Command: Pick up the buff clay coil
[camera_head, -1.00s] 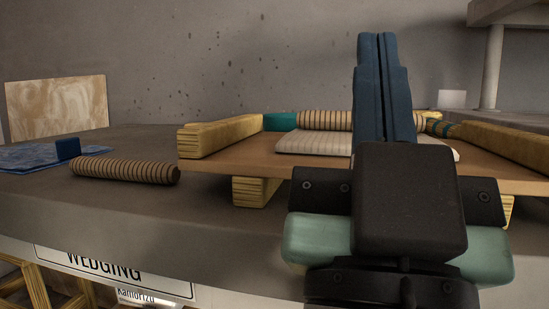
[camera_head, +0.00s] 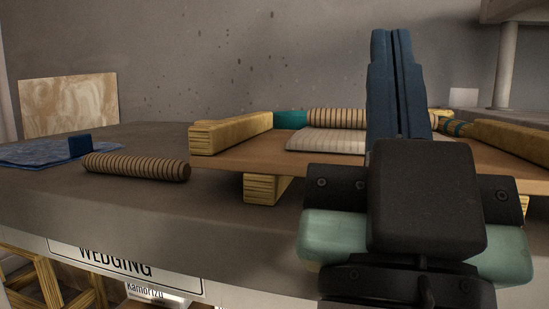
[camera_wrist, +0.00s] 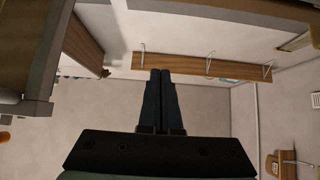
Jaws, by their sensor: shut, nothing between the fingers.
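A ribbed tan clay coil (camera_head: 136,167) lies on the grey table at the left in the head view. A second, similar ribbed coil (camera_head: 337,118) lies at the back of the raised wooden board, partly hidden by my gripper. I cannot tell by colour which of them is the buff one. My gripper (camera_head: 391,34) points up in front of the board, its blue fingers together and empty. It is right of the first coil and apart from both. In the wrist view the shut fingers (camera_wrist: 160,73) point at walls and a shelf; no coil shows there.
The wooden board (camera_head: 225,162) has yellow wooden side rails (camera_head: 231,133) and stands on blocks. A pale ribbed slab (camera_head: 325,140) lies on it. A blue cloth (camera_head: 40,153) with a dark blue block (camera_head: 80,145) is at far left. Bare table (camera_head: 60,188) surrounds the left coil.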

